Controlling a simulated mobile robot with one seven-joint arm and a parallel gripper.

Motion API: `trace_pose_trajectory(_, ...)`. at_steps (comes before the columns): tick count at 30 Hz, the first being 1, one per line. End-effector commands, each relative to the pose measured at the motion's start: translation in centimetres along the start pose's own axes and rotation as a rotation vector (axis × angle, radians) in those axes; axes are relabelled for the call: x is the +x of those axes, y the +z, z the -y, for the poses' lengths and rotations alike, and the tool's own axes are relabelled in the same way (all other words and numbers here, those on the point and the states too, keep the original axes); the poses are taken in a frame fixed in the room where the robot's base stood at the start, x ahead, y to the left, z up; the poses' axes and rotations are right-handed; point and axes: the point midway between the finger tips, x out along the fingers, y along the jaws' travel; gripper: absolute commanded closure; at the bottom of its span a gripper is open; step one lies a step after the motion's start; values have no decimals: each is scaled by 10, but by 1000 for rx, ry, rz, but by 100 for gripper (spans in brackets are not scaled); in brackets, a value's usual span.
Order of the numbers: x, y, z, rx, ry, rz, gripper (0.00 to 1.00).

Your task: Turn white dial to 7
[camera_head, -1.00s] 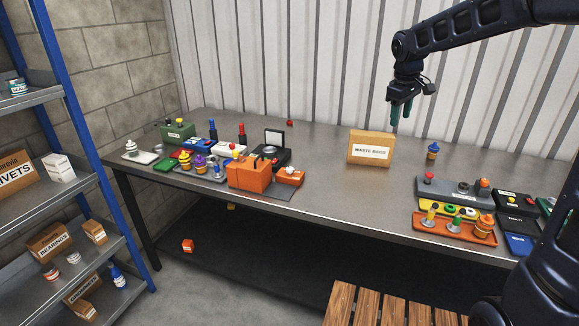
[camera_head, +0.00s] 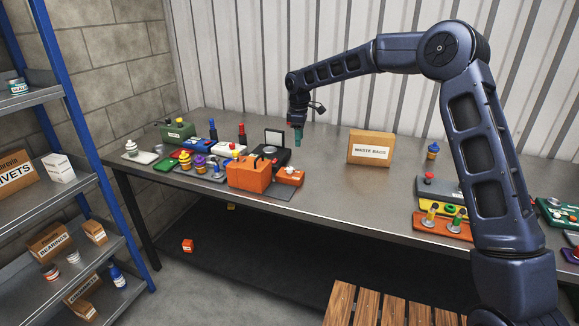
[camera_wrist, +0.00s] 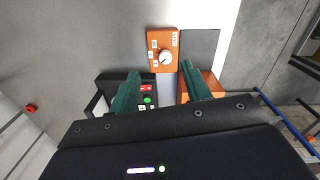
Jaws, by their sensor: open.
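The white dial (camera_wrist: 165,57) sits on top of a small orange box (camera_wrist: 153,67), with several white number tags around it. The digits are too small to read, and I cannot tell which one the dial points to. In the head view the small orange box (camera_head: 290,179) stands right of a larger orange box, near the table's front edge. My gripper (camera_head: 298,136) is above the table, behind and above the small box. In the wrist view my gripper (camera_wrist: 158,80) is open and empty, its green fingers apart, with the dial just beyond the fingertips.
A black device (camera_wrist: 147,99) with a green button lies below my fingers. The larger orange box (camera_head: 248,175) is close by on the left. A waste bags carton (camera_head: 371,149) stands to the right. The table between it and the small orange box is clear.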

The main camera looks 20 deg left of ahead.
Motion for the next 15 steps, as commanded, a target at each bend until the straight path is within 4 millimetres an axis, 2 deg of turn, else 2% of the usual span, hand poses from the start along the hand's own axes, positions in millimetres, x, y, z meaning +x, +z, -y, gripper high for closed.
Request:
trace_pose_trajectory(1, 10, -12, 0, -23, -10, -3, 52)
trace_pose_trajectory(3, 18, -24, 0, -47, -18, -6, 52)
trace_pose_trajectory(6, 24, -35, 0, -68, -24, -10, 52)
trace_pose_trajectory(11, 32, -38, 1, -78, -28, -10, 52)
trace_pose_trajectory(15, 49, -38, 1, -77, -28, -9, 52)
